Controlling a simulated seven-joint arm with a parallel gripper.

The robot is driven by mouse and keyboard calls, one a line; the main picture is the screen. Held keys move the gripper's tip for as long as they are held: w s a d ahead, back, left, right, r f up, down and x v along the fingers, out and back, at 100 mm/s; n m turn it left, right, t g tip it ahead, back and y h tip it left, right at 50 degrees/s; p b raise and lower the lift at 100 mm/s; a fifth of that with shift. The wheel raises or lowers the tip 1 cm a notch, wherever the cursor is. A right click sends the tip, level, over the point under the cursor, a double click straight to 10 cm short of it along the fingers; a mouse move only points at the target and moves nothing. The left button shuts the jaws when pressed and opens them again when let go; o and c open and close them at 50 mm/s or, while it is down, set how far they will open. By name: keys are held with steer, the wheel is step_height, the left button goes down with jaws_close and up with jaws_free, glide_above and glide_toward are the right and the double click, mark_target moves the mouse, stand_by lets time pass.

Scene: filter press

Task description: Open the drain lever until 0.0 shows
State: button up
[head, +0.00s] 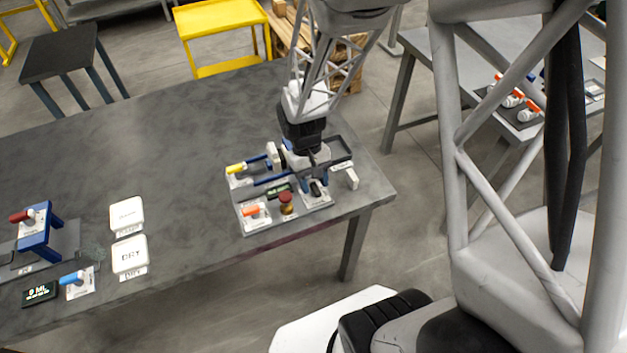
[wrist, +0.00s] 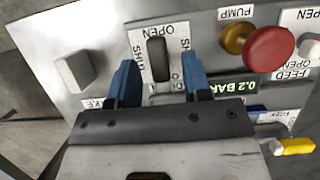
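The black lever (wrist: 158,58) stands on a white plate in the wrist view, marked OPEN at its top and with SHUT lettering at its sides. Its name label is mostly hidden by my gripper. A small display (wrist: 236,88) beside it reads 0.2 BAR; it also shows in the head view (head: 279,190), too small to read. My gripper (wrist: 161,66) is open, with one blue finger on each side of the lever and a visible gap to both. In the head view my gripper (head: 315,183) is low over the panel's right part.
A red knob (wrist: 269,49) by the PUMP label and the FEED lever, orange in the head view (head: 254,210), are close by. A pale block (wrist: 73,72) and a yellow-handled lever (wrist: 294,146) flank the panel.

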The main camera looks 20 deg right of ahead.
steer(key=v, duration=0.7)
steer(key=shift+w+r, duration=0.2)
steer(key=shift+r, duration=0.15)
stand_by(0.5)
steer(key=shift+r, duration=0.1)
steer(key=s+a+r+t, duration=0.1)
steer(key=s+r+t, duration=0.2)
steer(key=s+r, duration=0.4)
steer(key=s+a+r+t, duration=0.2)
steer(key=s+r+t, duration=0.2)
steer(key=s+r, duration=0.4)
steer(key=w+v, duration=0.1)
steer(key=v, duration=0.6)
steer(key=shift+w, duration=0.3)
steer(key=shift+r, duration=0.1)
stand_by(1.4)
